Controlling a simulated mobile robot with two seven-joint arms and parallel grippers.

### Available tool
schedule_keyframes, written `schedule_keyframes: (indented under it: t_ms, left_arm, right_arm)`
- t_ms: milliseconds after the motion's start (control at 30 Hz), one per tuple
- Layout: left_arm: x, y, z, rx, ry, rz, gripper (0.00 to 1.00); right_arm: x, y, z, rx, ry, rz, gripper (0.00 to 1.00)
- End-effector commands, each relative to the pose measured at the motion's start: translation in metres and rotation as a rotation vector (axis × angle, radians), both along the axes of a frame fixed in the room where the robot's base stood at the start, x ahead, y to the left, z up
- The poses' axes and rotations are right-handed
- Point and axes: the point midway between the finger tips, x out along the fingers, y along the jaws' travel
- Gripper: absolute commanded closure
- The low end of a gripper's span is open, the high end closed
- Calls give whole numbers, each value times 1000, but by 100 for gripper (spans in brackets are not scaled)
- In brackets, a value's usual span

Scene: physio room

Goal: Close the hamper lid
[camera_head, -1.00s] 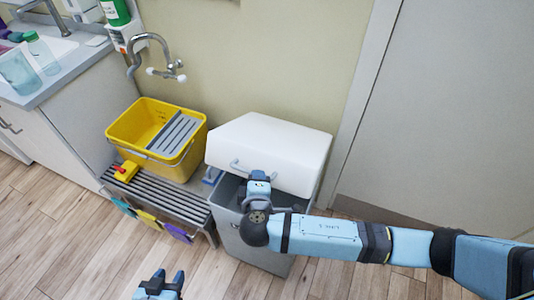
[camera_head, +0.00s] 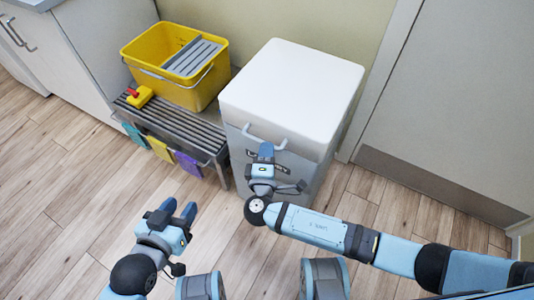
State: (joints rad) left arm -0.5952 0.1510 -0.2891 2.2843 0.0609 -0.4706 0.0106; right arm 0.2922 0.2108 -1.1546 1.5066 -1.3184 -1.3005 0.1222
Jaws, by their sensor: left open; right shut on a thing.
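The hamper is a grey bin (camera_head: 309,172) with a white lid (camera_head: 290,85), standing right of centre against the wall. The lid lies level over the bin, and I see no open gap along its front edge. My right gripper (camera_head: 266,150) is shut on the lid's handle (camera_head: 252,133) at the front of the hamper and hides part of the handle and a dark label. My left gripper (camera_head: 182,211) is open and empty, low over the floor to the left of the hamper.
A slatted metal bench (camera_head: 178,122) stands left of the hamper, holding a yellow bucket (camera_head: 160,82) and a small yellow bottle (camera_head: 141,97). Coloured cloths (camera_head: 160,148) hang from its front. A door (camera_head: 455,110) is at right. The wooden floor in front is clear.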

Motion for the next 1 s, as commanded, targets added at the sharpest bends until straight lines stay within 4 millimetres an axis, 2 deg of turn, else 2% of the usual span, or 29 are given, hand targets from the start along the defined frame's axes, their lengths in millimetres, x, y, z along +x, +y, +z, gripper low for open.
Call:
schedule_keyframes:
  t_ms: [33, 200, 533, 567, 633, 667, 1000]
  left_arm:
    - [2, -2, 2, -10, -21, -4, 57]
    - [5, -6, 10, -27, -49, -8, 57]
    - [5, -6, 10, -28, -52, -9, 57]
    - [5, -6, 10, -28, -52, -9, 57]
    - [4, -6, 9, -28, -51, -9, 57]
    - [5, -6, 9, -28, -51, -9, 57]
    - [5, -6, 10, -28, -50, -9, 57]
  right_arm:
    - [2, -2, -6, 0, 3, -3, 100]
    - [3, -2, -10, 1, 7, -3, 100]
    - [2, -3, -14, -1, 14, -2, 100]
    - [2, -3, -14, -1, 14, -2, 79]
    - [1, -3, -14, -2, 15, -2, 62]
    - [1, -3, -14, -1, 13, -2, 60]
    - [2, -1, -9, 0, 7, -1, 60]
